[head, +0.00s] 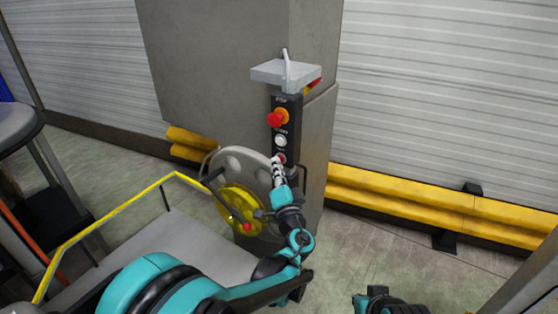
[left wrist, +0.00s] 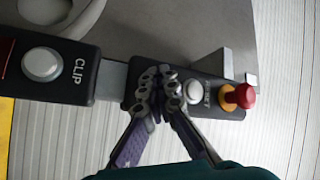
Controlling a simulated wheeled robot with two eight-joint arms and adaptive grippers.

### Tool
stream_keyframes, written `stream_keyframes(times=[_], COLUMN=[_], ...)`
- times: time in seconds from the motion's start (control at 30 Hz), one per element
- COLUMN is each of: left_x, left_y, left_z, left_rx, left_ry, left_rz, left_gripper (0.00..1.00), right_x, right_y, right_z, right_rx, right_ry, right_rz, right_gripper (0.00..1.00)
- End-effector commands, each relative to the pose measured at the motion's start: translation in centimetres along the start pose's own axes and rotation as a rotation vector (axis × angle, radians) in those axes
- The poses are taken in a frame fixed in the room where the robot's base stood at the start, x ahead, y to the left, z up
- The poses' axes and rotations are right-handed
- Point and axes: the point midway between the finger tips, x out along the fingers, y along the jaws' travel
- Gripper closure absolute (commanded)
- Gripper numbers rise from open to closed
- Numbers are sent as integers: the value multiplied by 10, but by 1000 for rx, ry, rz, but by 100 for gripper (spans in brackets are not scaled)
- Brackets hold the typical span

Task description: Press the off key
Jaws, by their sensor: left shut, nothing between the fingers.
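A black control box (head: 285,120) hangs upright on the grey column. It has a red stop knob on a yellow base (head: 276,119), a white button (head: 281,141) below it and a reddish button (head: 280,158) lower down. My left gripper (head: 278,164) is shut and empty, its fingertips at that lower button and partly hiding it. In the left wrist view, the left fingertips (left wrist: 160,82) lie over the box, left of the white button (left wrist: 194,91) and red knob (left wrist: 241,96). The key under the fingers is hidden there; contact cannot be told.
Another black box with a white CLIP button (left wrist: 41,64) sits left in the left wrist view. A grey wheel with a yellow hub (head: 240,203) is beside my left gripper. A yellow rail (head: 115,212) and yellow barrier (head: 440,205) stand nearby.

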Motion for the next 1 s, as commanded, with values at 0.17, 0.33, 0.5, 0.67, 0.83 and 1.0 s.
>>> stream_keyframes(times=[0.17,0.33,0.5,0.67,0.83,1.0], left_x=[-2,-8,-12,-12,-14,-25], left_y=[-1,-5,-8,-8,-10,-18], left_z=[1,5,8,8,10,18], left_rx=[0,0,0,0,0,0], left_ry=[1,1,0,0,0,0], left_rz=[1,0,0,0,0,0], left_gripper=[100,100,100,100,100,100], right_x=[0,1,1,1,1,2], right_y=[0,0,0,0,0,0], right_z=[0,1,1,1,1,1], right_rx=[0,0,0,0,0,0], right_ry=[0,0,0,0,0,0], right_rz=[0,0,0,0,0,0], right_gripper=[100,100,100,100,100,100])
